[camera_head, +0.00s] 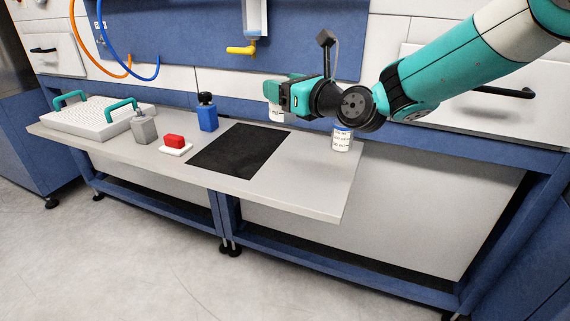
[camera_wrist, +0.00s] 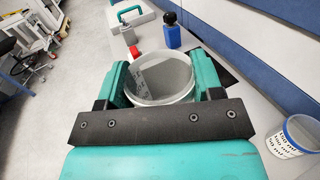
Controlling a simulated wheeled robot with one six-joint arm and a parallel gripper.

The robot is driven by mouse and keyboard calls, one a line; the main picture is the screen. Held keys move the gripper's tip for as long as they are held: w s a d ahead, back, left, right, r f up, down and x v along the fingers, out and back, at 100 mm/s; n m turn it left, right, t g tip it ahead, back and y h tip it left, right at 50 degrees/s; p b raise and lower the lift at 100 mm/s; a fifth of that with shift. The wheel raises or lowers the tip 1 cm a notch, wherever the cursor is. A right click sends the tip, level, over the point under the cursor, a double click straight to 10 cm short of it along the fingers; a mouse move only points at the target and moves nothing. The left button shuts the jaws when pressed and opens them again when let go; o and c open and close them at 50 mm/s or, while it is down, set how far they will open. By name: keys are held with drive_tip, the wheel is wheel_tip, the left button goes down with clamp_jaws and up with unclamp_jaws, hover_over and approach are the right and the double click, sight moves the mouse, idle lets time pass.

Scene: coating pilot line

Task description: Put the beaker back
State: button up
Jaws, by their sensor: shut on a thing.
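My gripper (camera_head: 282,95) is shut on a clear beaker (camera_wrist: 160,82), with one teal finger on each side of it. In the wrist view I look into its round, open mouth. In the head view the held beaker (camera_head: 275,113) shows as a pale piece with markings beside the fingers, at the far right corner of the black mat (camera_head: 238,152). I cannot tell whether its base touches anything. A second beaker (camera_head: 342,138), with a blue rim and printed markings, stands upright on the bench to the right, under my arm; it also shows in the wrist view (camera_wrist: 294,137).
On the grey bench (camera_head: 305,178) stand a blue bottle (camera_head: 207,112), a red block on a white base (camera_head: 175,143), a grey bottle (camera_head: 144,128) and a white case with teal handles (camera_head: 85,119). A yellow-tipped dispenser (camera_head: 241,49) hangs above. The bench front right is clear.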

wheel_tip(320, 180, down, 15)
drive_tip(key=b, duration=0.3)
drive_tip(key=shift+r, duration=0.1)
drive_tip(key=o, duration=1.1)
drive_tip(key=shift+o, duration=0.2)
